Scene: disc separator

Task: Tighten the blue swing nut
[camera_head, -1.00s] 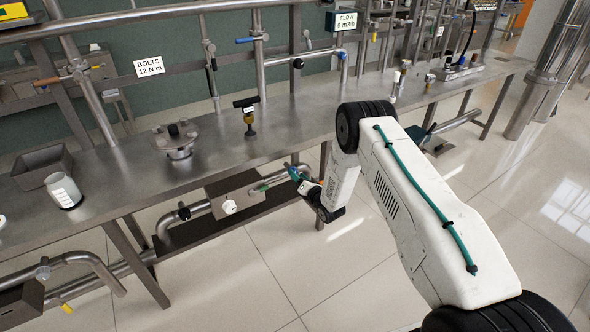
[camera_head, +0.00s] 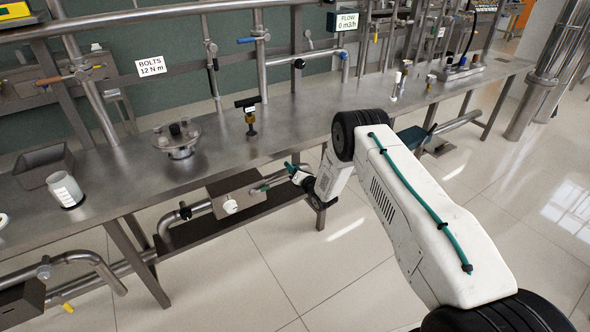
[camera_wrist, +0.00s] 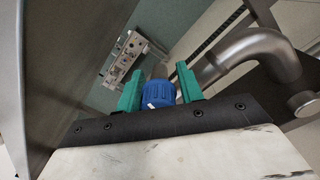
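The blue swing nut (camera_wrist: 159,94) shows in the wrist view as a ribbed blue cap with a small white mark. It sits between the two green fingers of my gripper (camera_wrist: 160,88), close in front of the palm. The fingers stand apart on either side of it, with narrow gaps seeming to remain; contact is not clear. In the head view, my gripper (camera_head: 291,170) is low at the front edge of the steel bench. I cannot make out the blue nut there.
The steel bench (camera_head: 235,150) carries a flanged fitting (camera_head: 178,140) and a black-handled valve (camera_head: 249,115). A grey box (camera_head: 234,196) with pipes sits under the bench edge. In the wrist view, a bent steel pipe (camera_wrist: 250,50) passes close on the right. The tiled floor is clear.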

